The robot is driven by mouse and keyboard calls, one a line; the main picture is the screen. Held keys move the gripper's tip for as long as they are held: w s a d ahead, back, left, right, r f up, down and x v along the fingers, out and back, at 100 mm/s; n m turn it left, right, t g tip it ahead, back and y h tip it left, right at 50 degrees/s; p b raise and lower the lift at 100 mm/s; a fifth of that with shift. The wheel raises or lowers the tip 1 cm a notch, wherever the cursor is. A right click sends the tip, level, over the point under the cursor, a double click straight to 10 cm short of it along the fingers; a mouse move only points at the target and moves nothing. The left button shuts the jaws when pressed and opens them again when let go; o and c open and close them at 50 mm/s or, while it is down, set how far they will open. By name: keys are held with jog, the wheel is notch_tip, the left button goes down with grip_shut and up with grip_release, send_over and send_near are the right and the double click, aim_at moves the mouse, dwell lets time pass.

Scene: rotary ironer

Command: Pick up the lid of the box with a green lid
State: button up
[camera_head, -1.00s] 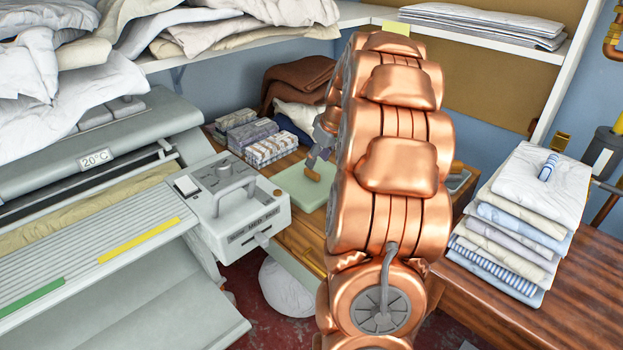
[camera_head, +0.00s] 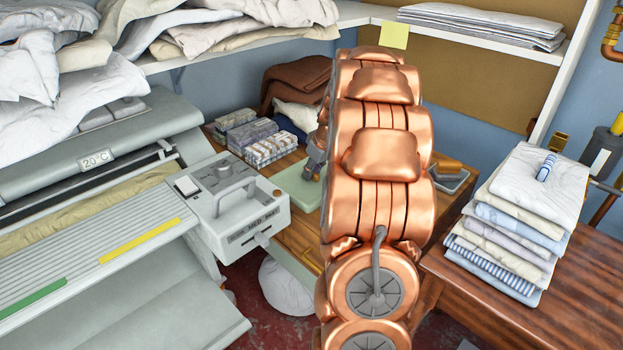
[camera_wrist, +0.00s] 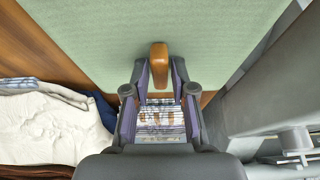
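The pale green lid (camera_head: 294,188) lies flat on the wooden table behind my arm; my arm hides its right part. My gripper (camera_wrist: 160,72) is open, with one finger on each side of the knob. The gaps at the knob look narrow, and I cannot tell whether either finger touches it. The box under the lid cannot be made out. In the head view my gripper (camera_head: 312,165) is mostly hidden by my arm.
Patterned boxes (camera_head: 252,140) stand left of the lid, with brown folded cloth (camera_head: 300,78) behind. The ironer (camera_head: 238,210) is at the left. A stack of folded linen (camera_head: 515,225) sits on the right table. A shelf (camera_head: 350,15) runs above.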

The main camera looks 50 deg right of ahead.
grip_shut()
